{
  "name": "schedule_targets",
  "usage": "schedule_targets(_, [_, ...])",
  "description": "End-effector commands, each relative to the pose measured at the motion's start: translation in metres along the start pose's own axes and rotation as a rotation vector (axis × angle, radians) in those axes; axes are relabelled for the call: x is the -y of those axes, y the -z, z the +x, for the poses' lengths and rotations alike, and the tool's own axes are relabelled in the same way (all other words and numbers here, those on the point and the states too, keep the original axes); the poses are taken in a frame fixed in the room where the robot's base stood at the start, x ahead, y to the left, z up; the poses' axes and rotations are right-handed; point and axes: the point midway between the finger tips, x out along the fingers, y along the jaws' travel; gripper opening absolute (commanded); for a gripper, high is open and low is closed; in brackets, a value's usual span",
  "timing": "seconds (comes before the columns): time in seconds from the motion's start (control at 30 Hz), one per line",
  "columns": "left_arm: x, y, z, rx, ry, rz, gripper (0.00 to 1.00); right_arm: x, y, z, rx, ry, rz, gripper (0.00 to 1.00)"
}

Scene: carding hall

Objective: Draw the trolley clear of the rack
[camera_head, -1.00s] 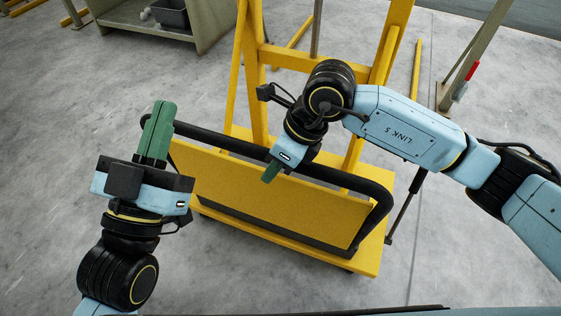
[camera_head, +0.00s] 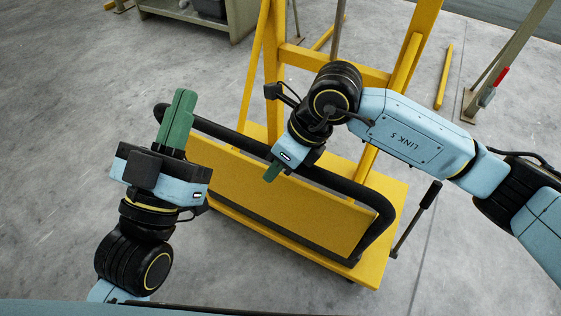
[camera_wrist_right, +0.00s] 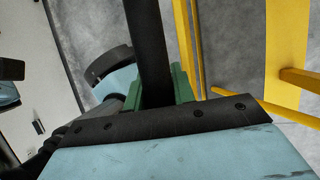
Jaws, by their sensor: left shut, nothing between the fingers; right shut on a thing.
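The yellow trolley (camera_head: 270,190) has a flat base, an upright panel, a tall frame behind and a black push bar (camera_head: 335,183) along its near side. My right gripper (camera_head: 272,172) is shut on the black bar near its middle. In the right wrist view, the bar (camera_wrist_right: 149,45) runs between the green fingers (camera_wrist_right: 165,92). My left gripper (camera_head: 176,122) is shut and empty beside the bar's left end; its green fingers overlap the bar in view, and I cannot tell whether they touch. I cannot tell for sure which structure is the rack.
A beige metal unit (camera_head: 240,18) holding a dark bin (camera_head: 208,8) stands at the back. A beige post (camera_head: 507,62) with a red part (camera_head: 502,74) stands at the back right. A black lever (camera_head: 416,219) rises beside the trolley's right. Grey floor is open at left.

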Motion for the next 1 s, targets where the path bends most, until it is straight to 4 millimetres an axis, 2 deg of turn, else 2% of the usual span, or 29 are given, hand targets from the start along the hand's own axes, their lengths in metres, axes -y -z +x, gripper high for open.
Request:
schedule_targets(0.2, [0.0,0.0,0.001,-0.001,0.0,0.0,0.0,-0.001,-0.001,0.0,0.001,-0.001,-0.006,0.0])
schedule_targets(0.23, [0.0,0.0,0.001,-0.001,0.0,0.0,0.0,0.0,-0.001,0.0,0.001,0.0,-0.006,0.29])
schedule_targets(0.4, [0.0,0.0,0.001,-0.001,0.0,0.0,0.0,0.001,-0.001,-0.001,0.002,0.003,-0.002,0.51])
schedule_targets(0.77, [0.0,0.0,0.002,0.008,0.0,0.0,0.0,0.003,-0.001,-0.006,0.002,0.006,0.001,0.51])
schedule_targets(1.0, [0.003,-0.021,0.0,0.198,0.005,0.007,0.0,0.002,-0.002,-0.035,0.002,0.007,0.001,0.51])
